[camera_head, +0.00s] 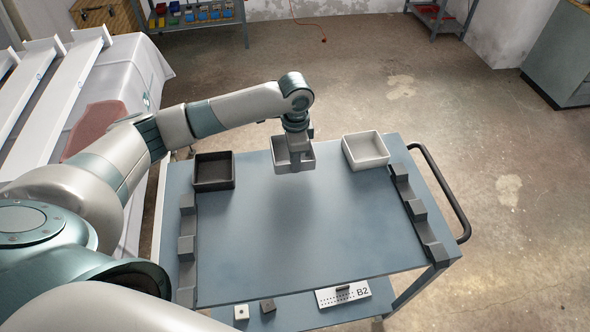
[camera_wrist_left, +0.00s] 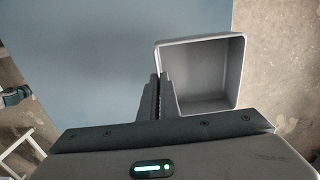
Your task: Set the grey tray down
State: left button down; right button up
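The grey tray (camera_head: 307,149) is an open square box near the far edge of the blue-grey table (camera_head: 310,230), between two other trays. My left gripper (camera_head: 295,160) points down at the tray's near wall. In the left wrist view, the fingers (camera_wrist_left: 158,98) are closed on one wall of the tray (camera_wrist_left: 205,102). The tray looks level and empty, and a soft shadow on the table in front of it suggests it hangs above the surface. The gripper hides part of the near wall. My right gripper is not in view.
A black tray (camera_head: 214,184) sits at the table's far left and a white tray (camera_head: 366,150) at its far right. Dark stepped racks (camera_head: 187,246) (camera_head: 415,211) line both sides. The middle is clear. A B2-labelled plate (camera_head: 343,294) lies on the lower shelf.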

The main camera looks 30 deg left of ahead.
pick_arm(q)
jog(key=shift+f+p, duration=0.3)
jog(key=shift+f, duration=0.1)
notch_tip(320, 180, down, 3)
jog(key=shift+r+p, duration=0.1)
jog(key=shift+p, duration=0.55)
jog(key=shift+f, duration=0.2)
jog(key=shift+f, duration=0.1)
jog(key=c, duration=2)
grip_release()
